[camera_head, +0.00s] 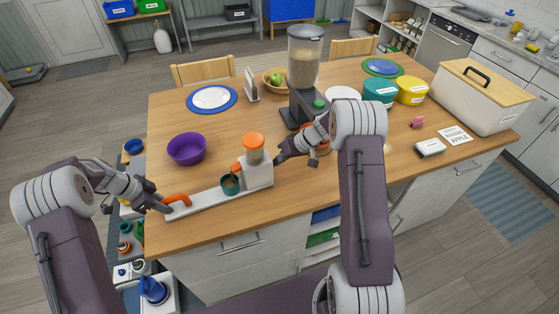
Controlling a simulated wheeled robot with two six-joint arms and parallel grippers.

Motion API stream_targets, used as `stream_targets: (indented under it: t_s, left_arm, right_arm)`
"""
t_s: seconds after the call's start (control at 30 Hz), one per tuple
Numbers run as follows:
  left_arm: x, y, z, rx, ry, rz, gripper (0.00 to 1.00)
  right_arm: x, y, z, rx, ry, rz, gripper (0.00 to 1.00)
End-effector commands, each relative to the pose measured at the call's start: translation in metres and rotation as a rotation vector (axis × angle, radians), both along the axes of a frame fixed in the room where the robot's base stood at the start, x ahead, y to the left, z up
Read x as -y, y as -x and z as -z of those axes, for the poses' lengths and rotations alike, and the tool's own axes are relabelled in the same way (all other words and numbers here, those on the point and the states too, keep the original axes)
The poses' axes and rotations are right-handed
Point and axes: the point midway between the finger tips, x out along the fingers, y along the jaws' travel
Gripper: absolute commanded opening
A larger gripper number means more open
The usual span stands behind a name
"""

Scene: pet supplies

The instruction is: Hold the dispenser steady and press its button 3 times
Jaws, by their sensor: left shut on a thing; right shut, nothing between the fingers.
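A white dispenser (258,172) stands at the table's front edge, with a clear hopper under an orange lid (253,140). A smaller orange part (236,168) sits on its left side, above a teal cup (230,185). Its long white base runs left to an orange handle (178,200). My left gripper (166,207) is shut on this handle. My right gripper (279,158) is shut and empty, close beside the dispenser's right side. I cannot tell whether it touches. No button is clearly visible on that side.
A tall dark dispenser (303,75) with a green round part stands behind my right gripper. A purple bowl (187,149) is behind the long base. Teal (379,92) and yellow (412,91) tubs and a lidded bin (478,100) stand to the right.

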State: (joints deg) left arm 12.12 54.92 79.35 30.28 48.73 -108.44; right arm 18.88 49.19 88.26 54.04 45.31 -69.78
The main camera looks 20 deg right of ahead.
Motion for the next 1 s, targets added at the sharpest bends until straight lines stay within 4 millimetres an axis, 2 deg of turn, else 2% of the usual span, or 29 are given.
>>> stream_targets:
  t_s: [0.03, 0.1, 0.27, 0.3, 0.4, 0.6, 0.8, 1.0]
  left_arm:
    - [0.005, 0.001, 0.0, -0.006, 0.01, 0.002, 0.0]
    - [0.006, 0.001, 0.0, -0.006, 0.01, 0.002, 0.0]
    - [0.005, 0.001, 0.0, -0.006, 0.009, 0.002, 0.0]
    - [0.005, 0.001, 0.0, -0.006, 0.009, 0.002, 0.0]
    - [0.004, 0.001, 0.0, -0.005, 0.008, 0.002, 0.0]
    - [0.003, 0.001, 0.0, -0.003, 0.005, 0.002, 0.0]
    - [0.003, 0.0, 0.0, -0.003, 0.005, 0.002, 0.0]
    - [0.002, 0.0, 0.0, -0.002, 0.004, 0.0, 0.0]
  right_arm:
    - [-0.005, 0.002, 0.0, -0.008, -0.013, -0.012, 0.0]
    - [0.0, 0.002, 0.001, -0.007, -0.013, -0.01, 0.0]
    - [0.034, -0.002, 0.001, -0.002, -0.007, -0.002, 0.0]
    - [0.043, -0.002, -0.003, -0.001, -0.004, -0.001, 0.0]
    - [0.055, 0.007, -0.026, 0.002, -0.002, 0.0, 0.0]
    - [0.077, 0.022, -0.06, 0.001, 0.0, 0.0, 0.0]
    - [0.088, 0.03, -0.077, 0.0, -0.001, 0.0, 0.0]
    - [0.089, 0.031, -0.08, -0.002, -0.001, -0.002, 0.0]
